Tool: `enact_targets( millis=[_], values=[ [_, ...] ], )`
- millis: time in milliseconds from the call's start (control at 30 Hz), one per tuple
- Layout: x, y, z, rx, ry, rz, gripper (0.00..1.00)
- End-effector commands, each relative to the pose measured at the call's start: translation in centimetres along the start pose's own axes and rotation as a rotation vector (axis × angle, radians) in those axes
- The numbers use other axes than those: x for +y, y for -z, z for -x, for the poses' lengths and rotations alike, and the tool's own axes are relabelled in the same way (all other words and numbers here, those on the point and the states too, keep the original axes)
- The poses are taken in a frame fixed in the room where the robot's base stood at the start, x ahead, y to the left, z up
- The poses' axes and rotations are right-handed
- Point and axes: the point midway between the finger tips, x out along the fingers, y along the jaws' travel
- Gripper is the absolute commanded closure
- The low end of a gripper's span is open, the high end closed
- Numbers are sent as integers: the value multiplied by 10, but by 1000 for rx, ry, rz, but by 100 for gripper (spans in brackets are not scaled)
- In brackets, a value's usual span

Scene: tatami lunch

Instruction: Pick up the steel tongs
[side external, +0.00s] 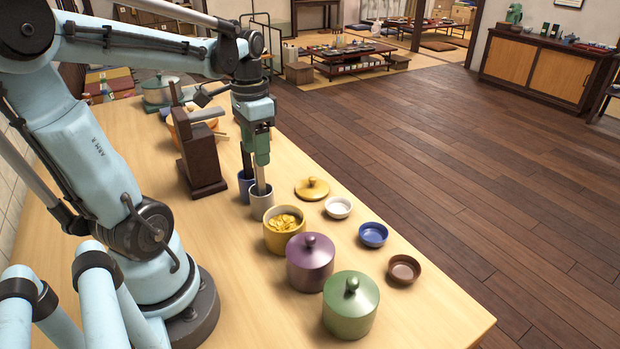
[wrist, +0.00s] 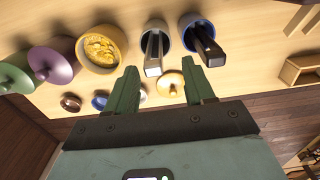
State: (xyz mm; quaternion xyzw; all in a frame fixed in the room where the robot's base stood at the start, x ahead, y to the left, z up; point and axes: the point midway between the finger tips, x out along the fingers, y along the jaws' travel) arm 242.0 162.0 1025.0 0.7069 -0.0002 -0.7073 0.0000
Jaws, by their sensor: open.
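The steel tongs (side external: 261,185) stand in a pale grey cup (side external: 261,206) on the wooden counter. In the wrist view they show as a silver-ended bar (wrist: 153,60) leaning out of the grey cup (wrist: 154,28). My gripper (side external: 262,160) points down just above the tongs. In the wrist view its two green fingers (wrist: 163,76) are spread, with the tongs' end near the gap between them. Nothing is held. Whether a finger touches the tongs cannot be told.
Dark tongs (wrist: 209,50) stand in a blue cup (side external: 246,188) close beside. An open yellow pot (side external: 284,241), purple pot (side external: 310,268) and green pot (side external: 350,308) stand nearer the camera. A yellow lid (side external: 312,189) and small bowls lie right. A dark wooden stand (side external: 203,160) is left.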

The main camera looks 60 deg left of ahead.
Motion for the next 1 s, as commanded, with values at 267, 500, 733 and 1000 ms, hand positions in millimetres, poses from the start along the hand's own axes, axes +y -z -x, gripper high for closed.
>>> enact_targets(
  millis=[267, 500, 733, 1000],
  values=[
    [3, 0, -15, 0, 0, 0, 47],
    [7, -1, -44, 1, 0, 0, 47],
    [8, -2, -56, 1, 1, 0, 47],
    [8, -2, -56, 1, 1, 0, 53]
  ],
)
